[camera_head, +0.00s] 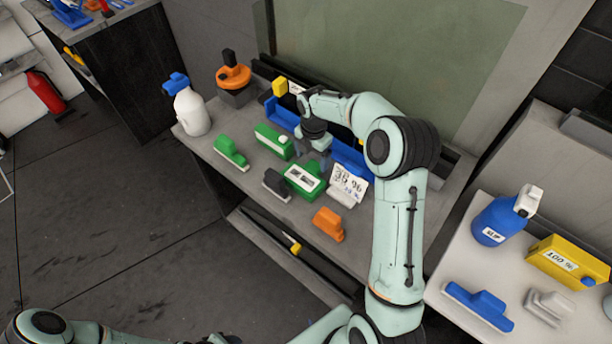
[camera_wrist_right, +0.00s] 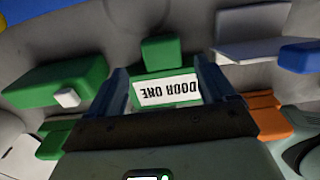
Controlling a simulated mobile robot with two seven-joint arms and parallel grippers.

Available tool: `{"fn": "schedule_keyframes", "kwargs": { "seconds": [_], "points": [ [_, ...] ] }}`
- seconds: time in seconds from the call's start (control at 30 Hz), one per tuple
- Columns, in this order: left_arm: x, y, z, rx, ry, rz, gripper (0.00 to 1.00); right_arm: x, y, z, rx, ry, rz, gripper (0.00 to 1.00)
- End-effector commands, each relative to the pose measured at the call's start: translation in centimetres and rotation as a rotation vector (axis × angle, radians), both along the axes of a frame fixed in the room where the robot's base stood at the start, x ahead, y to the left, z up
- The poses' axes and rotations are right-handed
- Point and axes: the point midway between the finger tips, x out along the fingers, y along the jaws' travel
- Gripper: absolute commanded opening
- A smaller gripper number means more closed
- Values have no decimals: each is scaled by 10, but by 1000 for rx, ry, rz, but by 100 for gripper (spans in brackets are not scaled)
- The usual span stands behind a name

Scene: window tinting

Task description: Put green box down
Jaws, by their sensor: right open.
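A green box (camera_head: 304,181) with a white label sits on the grey workbench (camera_head: 245,181), near its middle. In the right wrist view the green box (camera_wrist_right: 163,93) shows its "DOOR ONE" label between the two fingers. My right gripper (camera_head: 322,160) is open, just above and behind the box in the head view. Its fingers (camera_wrist_right: 165,85) stand on either side of the box in the wrist view; I cannot tell whether they touch it. A second green box (camera_head: 273,141) lies behind and left. My left gripper is not in view.
Close around the box are a dark tool (camera_head: 277,185), a white card stand (camera_head: 348,186), an orange block (camera_head: 328,224) and a green tool (camera_head: 231,153). A white bottle (camera_head: 192,112) stands at the left. A glass pane (camera_head: 400,60) rises behind.

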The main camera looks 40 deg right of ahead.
Motion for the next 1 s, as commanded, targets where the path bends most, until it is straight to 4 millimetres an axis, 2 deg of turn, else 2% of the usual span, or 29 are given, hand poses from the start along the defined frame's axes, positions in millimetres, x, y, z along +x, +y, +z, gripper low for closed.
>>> {"fn": "schedule_keyframes", "kwargs": {
  "seconds": [0.3, 0.63, 0.8, 0.87, 0.9, 1.0],
  "points": [
    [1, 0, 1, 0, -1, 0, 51, -3, -2, -44, 0, 2, -1, 83],
    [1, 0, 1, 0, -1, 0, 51, -3, -2, -50, 0, 0, -2, 83],
    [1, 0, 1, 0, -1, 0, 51, -3, -2, -50, 0, 0, -2, 28],
    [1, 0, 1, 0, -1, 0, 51, -3, -2, -50, 0, 0, -2, 26],
    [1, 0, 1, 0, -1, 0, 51, -3, -2, -50, 0, 0, -2, 21],
    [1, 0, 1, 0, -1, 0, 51, -3, -2, -50, 0, 0, -1, 20]
  ]
}}
